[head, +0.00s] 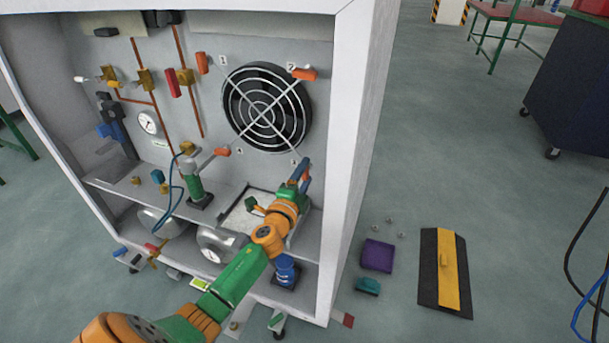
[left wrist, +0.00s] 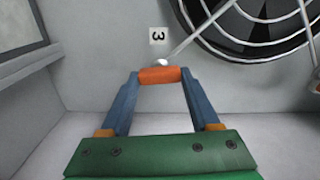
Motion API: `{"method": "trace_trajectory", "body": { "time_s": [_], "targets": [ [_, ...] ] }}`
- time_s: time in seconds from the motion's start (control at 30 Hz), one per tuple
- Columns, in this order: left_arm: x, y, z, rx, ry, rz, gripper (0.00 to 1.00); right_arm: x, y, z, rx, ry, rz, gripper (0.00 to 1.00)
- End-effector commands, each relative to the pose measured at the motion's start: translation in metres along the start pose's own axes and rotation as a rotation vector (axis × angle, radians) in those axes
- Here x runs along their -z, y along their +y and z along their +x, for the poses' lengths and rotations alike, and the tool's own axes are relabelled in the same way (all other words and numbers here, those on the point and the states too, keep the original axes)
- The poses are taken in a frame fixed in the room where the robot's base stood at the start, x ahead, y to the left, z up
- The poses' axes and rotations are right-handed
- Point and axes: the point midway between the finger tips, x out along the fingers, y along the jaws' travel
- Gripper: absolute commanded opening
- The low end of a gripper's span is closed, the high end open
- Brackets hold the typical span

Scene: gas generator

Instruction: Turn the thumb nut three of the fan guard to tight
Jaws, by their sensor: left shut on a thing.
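The fan guard (head: 266,108) is a round wire grille over a dark fan on the cabinet's back panel. Thumb nut three is the orange bar (left wrist: 160,75) at the end of a guard wire, beside the label 3 (left wrist: 158,36). My left gripper (head: 304,170) is at the guard's lower right corner. In the left wrist view its two blue fingers (left wrist: 160,80) are shut on the ends of the nut. In the head view the gripper mostly hides this nut. My right gripper is not in view.
Other orange thumb nuts sit near labels 1 (head: 202,63), 2 (head: 304,74) and 4 (head: 222,152). The cabinet's right wall (head: 355,120) stands close to my left arm. A green pump-like part (head: 193,180) is on the shelf. A purple block (head: 377,255) lies on the floor.

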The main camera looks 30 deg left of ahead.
Motion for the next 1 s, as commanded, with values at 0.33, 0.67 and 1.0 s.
{"method": "trace_trajectory", "body": {
  "time_s": [0.33, 0.67, 1.0],
  "targets": [
    [0.0002, 0.0023, -0.0004, -0.004, 0.0, 0.107, 0.07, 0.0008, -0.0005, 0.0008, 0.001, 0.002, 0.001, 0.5],
    [0.0001, 0.0024, -0.0004, -0.004, 0.0, 0.124, 0.07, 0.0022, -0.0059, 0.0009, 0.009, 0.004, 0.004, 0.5],
    [0.0001, 0.002, -0.0003, -0.003, 0.0, 0.122, 0.93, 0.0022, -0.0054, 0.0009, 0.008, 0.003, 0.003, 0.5]
  ]
}}
